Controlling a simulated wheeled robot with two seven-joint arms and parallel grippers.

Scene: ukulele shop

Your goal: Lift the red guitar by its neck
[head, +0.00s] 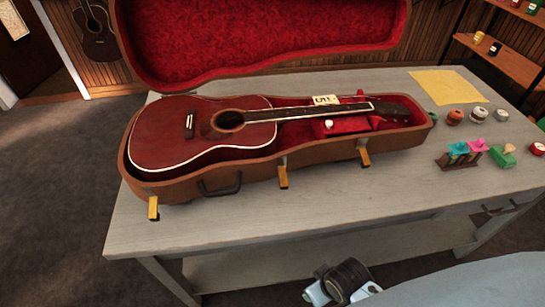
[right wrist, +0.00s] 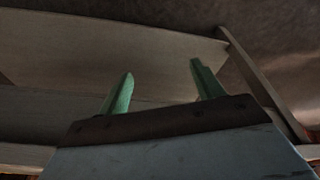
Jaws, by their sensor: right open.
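The red guitar (head: 205,133) lies face up in an open brown case (head: 225,178) with a red lining, on a grey table. Its body is at the left and its dark neck (head: 325,110) points right, with the headstock at the right end of the case. My right gripper (right wrist: 160,88) shows in the right wrist view with two green fingers apart and nothing between them. It faces the table's underside and lower shelf, away from the guitar. In the head view part of my arm shows at the bottom, below the table's front edge. My left gripper is not in view.
The case lid (head: 270,35) stands open behind the guitar. Yellow latches (head: 283,176) and a handle (head: 220,186) line the case's front. Several small items, including a green stamp (head: 503,156), and a yellow sheet (head: 448,87) are at the table's right. The table's front strip (head: 330,205) is clear.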

